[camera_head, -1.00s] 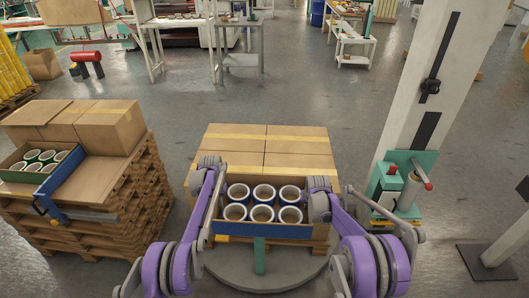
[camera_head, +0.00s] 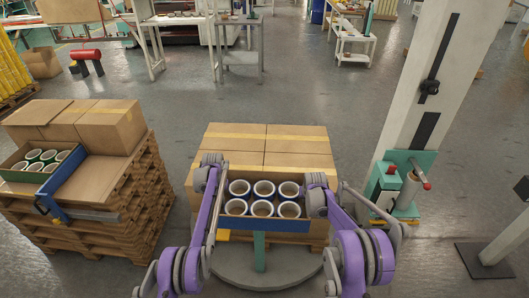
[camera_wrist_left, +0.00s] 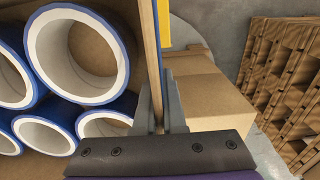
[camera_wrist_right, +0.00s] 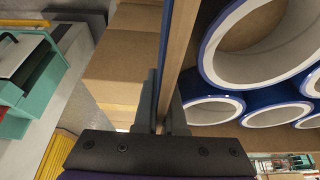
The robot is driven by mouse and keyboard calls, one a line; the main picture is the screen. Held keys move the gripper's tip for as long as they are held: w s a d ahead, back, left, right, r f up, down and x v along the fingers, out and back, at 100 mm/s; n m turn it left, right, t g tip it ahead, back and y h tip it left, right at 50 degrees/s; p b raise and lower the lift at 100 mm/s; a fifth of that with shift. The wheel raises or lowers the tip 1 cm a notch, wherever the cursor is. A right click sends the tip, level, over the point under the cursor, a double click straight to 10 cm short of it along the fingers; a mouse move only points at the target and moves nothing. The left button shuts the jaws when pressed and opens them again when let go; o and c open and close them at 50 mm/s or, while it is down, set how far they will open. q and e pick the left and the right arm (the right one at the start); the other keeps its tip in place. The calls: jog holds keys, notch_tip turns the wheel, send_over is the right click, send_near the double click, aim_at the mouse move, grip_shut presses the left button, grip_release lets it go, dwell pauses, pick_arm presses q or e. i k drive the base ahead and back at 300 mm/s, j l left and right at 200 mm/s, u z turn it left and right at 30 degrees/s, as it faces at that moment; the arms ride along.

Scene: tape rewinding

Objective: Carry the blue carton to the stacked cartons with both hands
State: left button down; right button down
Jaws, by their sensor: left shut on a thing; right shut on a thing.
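The blue carton (camera_head: 288,226), an open box with a blue front, holds several white tape rolls with blue rims (camera_head: 263,190). It is at the near side of the stacked cartons (camera_head: 265,150), brown boxes with yellow tape. My left gripper (camera_head: 221,186) is shut on its left wall; the left wrist view shows the wall between the fingers (camera_wrist_left: 160,115). My right gripper (camera_head: 308,185) is shut on its right wall, also seen between the fingers in the right wrist view (camera_wrist_right: 165,115). I cannot tell whether the blue carton touches what is below it.
A round grey turntable (camera_head: 250,275) lies under the stack. A wooden pallet stack (camera_head: 120,215) with brown cartons and a green carton of rolls stands at the left. A tall white column with a teal unit (camera_head: 400,185) stands close on the right. Floor behind the stack is clear.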

aim_at(263, 166)
jog(key=i, duration=1)
